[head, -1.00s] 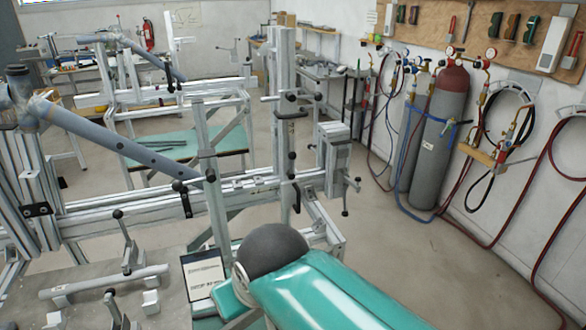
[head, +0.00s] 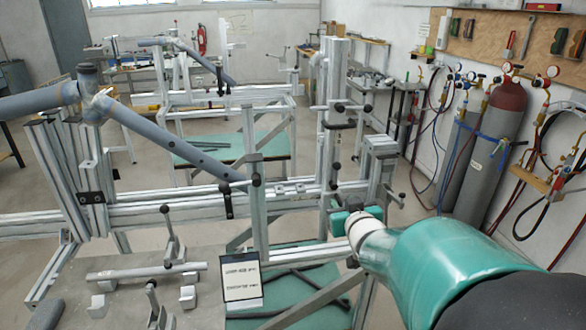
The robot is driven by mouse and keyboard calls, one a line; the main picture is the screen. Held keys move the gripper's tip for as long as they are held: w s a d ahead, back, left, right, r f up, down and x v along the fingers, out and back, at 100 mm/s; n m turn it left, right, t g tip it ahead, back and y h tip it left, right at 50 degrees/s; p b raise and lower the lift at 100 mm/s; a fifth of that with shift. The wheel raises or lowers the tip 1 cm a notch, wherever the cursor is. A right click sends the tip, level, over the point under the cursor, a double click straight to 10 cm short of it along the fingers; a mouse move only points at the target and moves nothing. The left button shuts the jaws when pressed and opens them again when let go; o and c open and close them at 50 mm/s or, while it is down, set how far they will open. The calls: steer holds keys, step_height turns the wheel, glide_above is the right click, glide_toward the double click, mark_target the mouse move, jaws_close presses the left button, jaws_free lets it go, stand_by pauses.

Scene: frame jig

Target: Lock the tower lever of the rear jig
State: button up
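The near jig holds a grey-blue bicycle frame tube (head: 165,140). Its tall metal tower (head: 336,85) has levers with black knobs, one a dark tower lever (head: 340,124) lying about level across it. A second jig (head: 235,97) stands behind, also with a tube; its levers are too small to read. My teal and white arm reaches in from the lower right. Its far end, where my gripper (head: 341,223) is, appears in front of the foot of the near tower. The fingers are not clear, and I cannot tell whether it touches anything.
A sign board (head: 241,277) stands before the near jig. A grey bench (head: 130,300) with clamps is at lower left. Gas cylinders (head: 495,140) and hoses line the right wall. Floor between the tower and the cylinders is open.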

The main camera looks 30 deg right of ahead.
mark_target(335, 175)
steer(key=w+d+t, duration=0.1)
steer(key=w+d, duration=0.2)
steer(key=w, duration=0.3)
steer(key=w+d+f+t+y, duration=0.1)
steer(key=w+d+t, duration=0.1)
steer(key=w+d, duration=0.2)
steer(key=x, duration=0.2)
steer(key=shift+w, duration=0.25)
jaws_close()
